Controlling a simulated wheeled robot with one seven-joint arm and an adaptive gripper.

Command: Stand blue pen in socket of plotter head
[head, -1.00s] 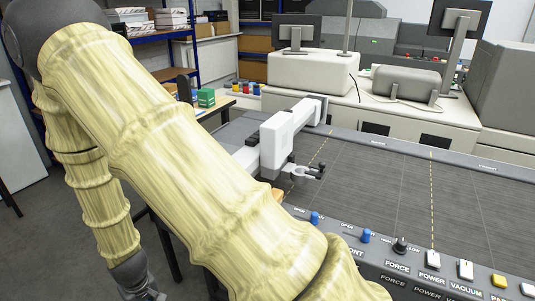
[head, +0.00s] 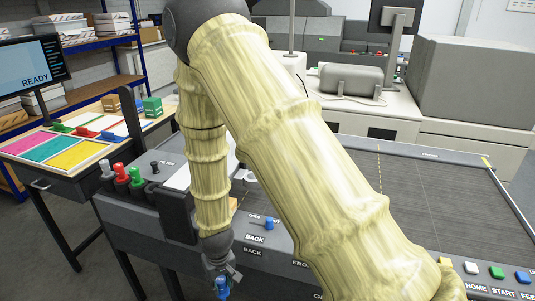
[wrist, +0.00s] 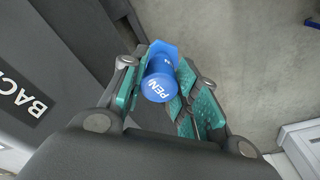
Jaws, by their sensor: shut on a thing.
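The blue pen (wrist: 160,84) is between the green pads of my gripper (wrist: 164,92) in the wrist view. Its round end marked PEN faces the camera, with a wider blue collar beyond. In the head view my gripper (head: 222,272) points down in front of the plotter's front edge, shut on the blue pen (head: 222,290), which hangs low near the bottom of the picture. My arm covers most of the plotter head; only a small pale part (head: 250,178) shows beside the arm, and I cannot make out its socket.
Grey, red (head: 121,173) and green (head: 137,177) pens stand in a rack at the plotter's left end. A blue lever (head: 268,224) sits on its front panel by BACK. The plotter bed (head: 410,185) is bare at right. A table with coloured sheets (head: 75,155) stands left.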

